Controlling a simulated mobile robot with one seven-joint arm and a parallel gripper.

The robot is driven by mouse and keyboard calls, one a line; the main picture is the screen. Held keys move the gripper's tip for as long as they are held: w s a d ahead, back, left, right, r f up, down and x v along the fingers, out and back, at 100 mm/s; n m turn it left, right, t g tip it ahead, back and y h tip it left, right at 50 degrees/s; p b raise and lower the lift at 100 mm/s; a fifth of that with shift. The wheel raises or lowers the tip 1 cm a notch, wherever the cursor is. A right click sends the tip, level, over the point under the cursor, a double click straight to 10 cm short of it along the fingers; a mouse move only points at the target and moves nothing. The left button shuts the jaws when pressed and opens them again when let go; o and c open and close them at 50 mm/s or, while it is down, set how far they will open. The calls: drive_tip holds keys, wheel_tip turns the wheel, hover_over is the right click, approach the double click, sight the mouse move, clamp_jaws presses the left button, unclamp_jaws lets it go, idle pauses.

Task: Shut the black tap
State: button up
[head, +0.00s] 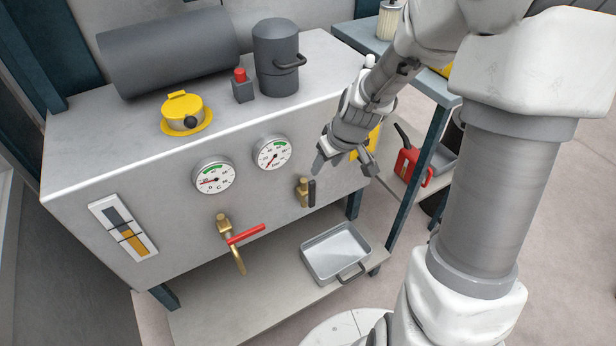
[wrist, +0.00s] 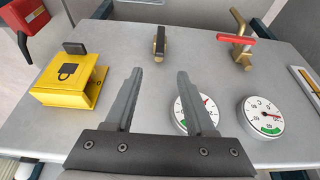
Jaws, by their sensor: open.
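The black tap (head: 312,193) has a brass body and a black lever, on the front panel of the grey machine right of and below the gauges. In the head view its lever looks upright, parallel to the panel. It also shows at the top middle of the wrist view (wrist: 160,42), with brass visible around the dark lever. My gripper (head: 345,168) is open and empty, above and to the right of the tap in the head view. In the wrist view the open fingers (wrist: 160,75) point toward the tap, apart from it.
A red-handled brass tap (head: 246,235) is left of the black one. Two round gauges (head: 214,177) sit above. A yellow padlock-marked box (wrist: 65,85) projects from the panel beside my gripper. A metal tray (head: 335,250) lies on the lower shelf. A red can (head: 407,162) stands at right.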

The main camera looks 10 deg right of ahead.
sight(313, 186)
drive_tip(key=b+x, duration=0.4)
drive_tip(key=x, duration=1.2)
drive_tip(key=shift+f, duration=0.3)
drive_tip(key=shift+c, duration=0.3)
clamp_jaws()
idle(0.4)
